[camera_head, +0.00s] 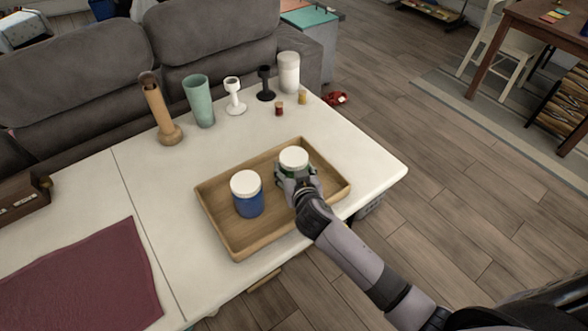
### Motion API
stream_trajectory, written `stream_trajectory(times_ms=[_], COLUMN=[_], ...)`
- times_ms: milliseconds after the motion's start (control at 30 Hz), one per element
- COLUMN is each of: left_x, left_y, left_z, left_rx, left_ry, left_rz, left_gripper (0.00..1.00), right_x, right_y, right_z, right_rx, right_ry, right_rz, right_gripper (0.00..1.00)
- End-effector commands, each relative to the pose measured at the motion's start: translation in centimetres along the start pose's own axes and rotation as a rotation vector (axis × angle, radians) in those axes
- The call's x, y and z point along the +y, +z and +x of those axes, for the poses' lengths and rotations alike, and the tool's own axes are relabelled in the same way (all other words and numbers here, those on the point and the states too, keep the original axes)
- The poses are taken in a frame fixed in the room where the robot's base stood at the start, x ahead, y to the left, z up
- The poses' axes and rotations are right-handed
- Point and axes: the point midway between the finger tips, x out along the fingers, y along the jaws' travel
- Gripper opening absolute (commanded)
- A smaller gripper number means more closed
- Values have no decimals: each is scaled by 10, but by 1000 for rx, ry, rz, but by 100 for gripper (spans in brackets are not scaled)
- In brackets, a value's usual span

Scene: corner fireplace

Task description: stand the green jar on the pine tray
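The green jar (293,161) has a white lid and a green body, mostly hidden by my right gripper. It is upright over the right part of the pine tray (239,249). The gripper hides its base, so I cannot tell if it touches the tray floor. My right gripper (296,179) reaches in from the lower right, with its fingers close around the jar's body; it looks shut on it. A blue jar (248,200) with a white lid stands in the tray, left of the green jar. My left gripper is out of view.
The tray lies on a white table (365,155). Behind it stand a wooden vase (158,110), a green tumbler (199,101), white (235,97) and black (265,84) goblets, a white canister (288,73) and two small jars. A maroon mat (80,280) lies left.

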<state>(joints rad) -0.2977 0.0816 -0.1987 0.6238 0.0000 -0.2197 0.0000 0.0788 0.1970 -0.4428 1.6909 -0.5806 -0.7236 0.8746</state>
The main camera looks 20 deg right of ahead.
Motion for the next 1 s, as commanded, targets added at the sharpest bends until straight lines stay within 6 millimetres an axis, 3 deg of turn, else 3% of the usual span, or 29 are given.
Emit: stream_trajectory(times_ms=[67, 100, 367, 767, 1000], left_x=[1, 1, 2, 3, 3], left_y=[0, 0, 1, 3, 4], left_z=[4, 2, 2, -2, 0], left_rx=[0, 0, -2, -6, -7], left_ry=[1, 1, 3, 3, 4], left_rz=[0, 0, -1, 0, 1], left_gripper=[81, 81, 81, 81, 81], right_x=[0, 0, 0, 0, 0], right_y=[3, 3, 2, -3, 0], right_z=[2, 1, 1, -1, -35], right_rx=[1, 0, 0, 0, -1], right_ry=[-1, 0, 0, 0, -1], right_rz=[1, 0, 0, -1, 2], right_gripper=[26, 62, 79, 80, 80])
